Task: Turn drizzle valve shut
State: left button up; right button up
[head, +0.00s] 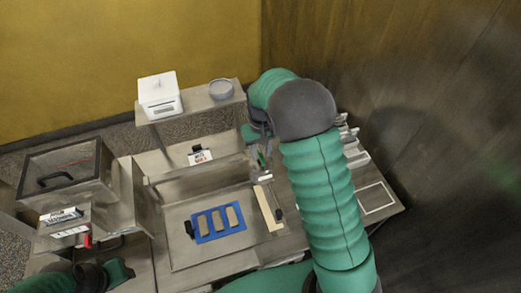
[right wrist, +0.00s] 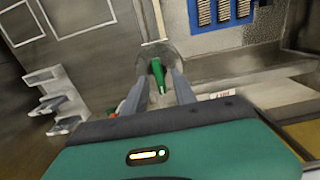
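The drizzle valve shows in the right wrist view as a green lever handle (right wrist: 158,76) in front of a round grey part. In the head view a small bit of green (head: 262,160) shows beside my right gripper (head: 259,154). In the right wrist view the two grey fingers of my right gripper (right wrist: 157,84) stand apart, one on each side of the green handle, with gaps visible between. The gripper looks open. Its contact with the handle cannot be seen. My left arm shows at the lower left of the head view; its fingers are not visible.
A blue mat (head: 216,239) with several tan bars lies on the metal tray (head: 182,262). A white box (head: 160,94) and a grey bowl (head: 221,89) stand on the upper shelf. A lidded box (head: 66,172) is at left. A stepped rack (right wrist: 53,102) stands beside the gripper.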

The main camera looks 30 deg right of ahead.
jog(key=shift+s+f, duration=0.2)
jog(key=shift+f, duration=0.2)
jog(key=shift+w, duration=0.1)
grip_shut()
